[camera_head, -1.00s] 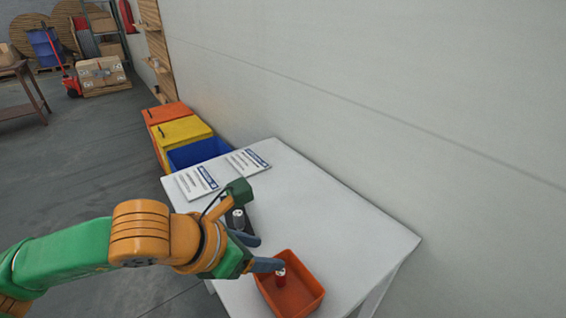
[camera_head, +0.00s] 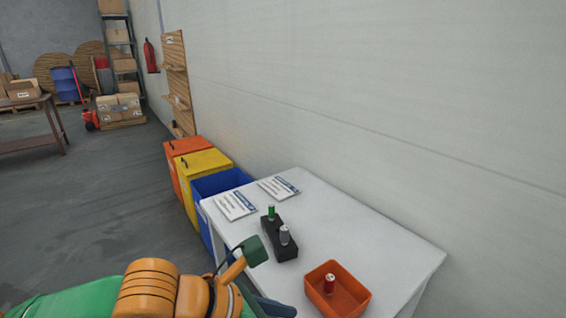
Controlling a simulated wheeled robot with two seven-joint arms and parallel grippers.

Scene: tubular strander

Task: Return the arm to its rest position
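My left arm comes in from the lower left, green and orange. Its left gripper (camera_head: 275,306) is low at the front edge of the white table, partly cut off by the bottom of the picture, so its opening cannot be judged. A dark holder block (camera_head: 283,249) on the table carries a green cylinder (camera_head: 271,212) and a grey cylinder (camera_head: 284,235). My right gripper is not in view.
The white table (camera_head: 380,241) stands along the wall, with two printed sheets (camera_head: 235,206) at its far end. An orange bin (camera_head: 178,149), a yellow bin (camera_head: 199,169) and a blue bin (camera_head: 219,181) stand beyond it. The floor on the left is open.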

